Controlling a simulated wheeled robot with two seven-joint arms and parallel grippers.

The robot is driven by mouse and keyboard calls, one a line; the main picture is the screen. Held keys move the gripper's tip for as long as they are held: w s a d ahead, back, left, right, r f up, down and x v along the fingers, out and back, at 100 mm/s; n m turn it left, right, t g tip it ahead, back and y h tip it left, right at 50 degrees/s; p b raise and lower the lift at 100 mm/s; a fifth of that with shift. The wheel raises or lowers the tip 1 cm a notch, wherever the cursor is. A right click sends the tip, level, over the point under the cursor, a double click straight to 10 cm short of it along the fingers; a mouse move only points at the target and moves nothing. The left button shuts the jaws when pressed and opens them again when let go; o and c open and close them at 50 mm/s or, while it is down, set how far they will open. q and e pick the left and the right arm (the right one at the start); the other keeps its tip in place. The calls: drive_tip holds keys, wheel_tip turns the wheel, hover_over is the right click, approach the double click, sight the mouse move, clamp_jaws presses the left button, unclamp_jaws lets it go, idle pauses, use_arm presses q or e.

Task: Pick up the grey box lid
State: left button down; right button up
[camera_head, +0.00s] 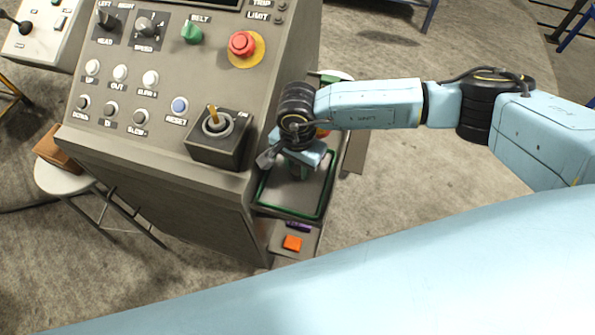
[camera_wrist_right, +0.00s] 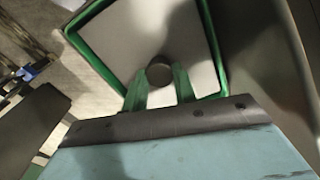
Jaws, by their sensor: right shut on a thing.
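The grey box lid (camera_head: 278,196) is a flat grey panel within a green rim, beside the right side of the control console. In the right wrist view the pale grey panel (camera_wrist_right: 135,45) has a dark round knob (camera_wrist_right: 159,70) on it. My right gripper (camera_head: 297,172) points down over the panel, its green fingers on either side of the knob. It is shut on the knob, which the gripper hides in the head view. I cannot tell whether the lid rests or is raised. My left gripper is not in view.
The console (camera_head: 170,165) stands close at the left, with a joystick (camera_head: 215,125) and a red button (camera_head: 242,43). An orange block (camera_head: 292,243) and a purple item (camera_head: 298,226) lie in front of the lid. A white stool (camera_head: 62,178) carries a brown box (camera_head: 56,152).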

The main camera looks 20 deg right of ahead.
sight(298, 169)
drive_tip(key=shift+r, duration=0.1)
wheel_tip(298, 169, up, 18)
idle(0.5)
idle(0.5)
